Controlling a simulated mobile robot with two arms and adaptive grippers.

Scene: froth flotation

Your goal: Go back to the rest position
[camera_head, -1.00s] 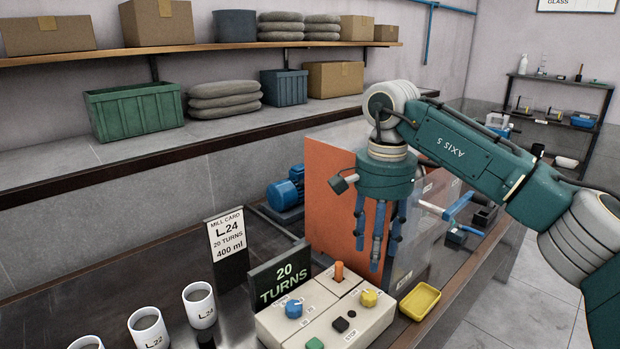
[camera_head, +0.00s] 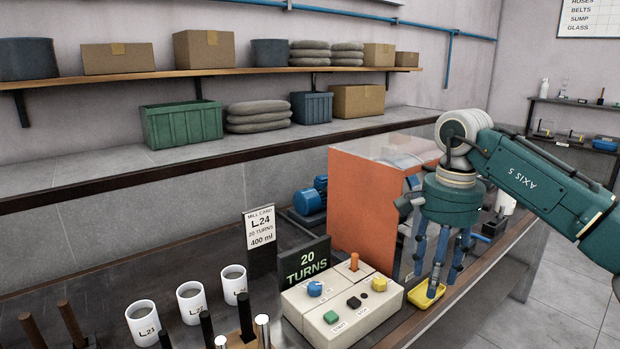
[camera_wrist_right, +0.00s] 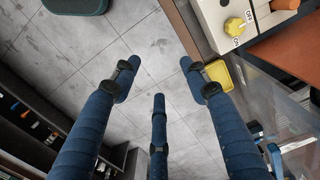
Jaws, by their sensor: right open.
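My right gripper (camera_head: 438,272) hangs fingers down at the right of the bench in the head view, over the small yellow tray (camera_head: 424,294). Its blue fingers are spread and empty. In the right wrist view the gripper (camera_wrist_right: 160,90) shows three parted fingers with only floor tiles between them. The yellow tray (camera_wrist_right: 216,74) lies beyond the right-hand finger there, apart from it. My left gripper is not in view.
A control box (camera_head: 345,305) with knobs and buttons stands left of the gripper. White mugs (camera_head: 190,302) stand at the left. Open floor (camera_head: 570,290) lies to the right.

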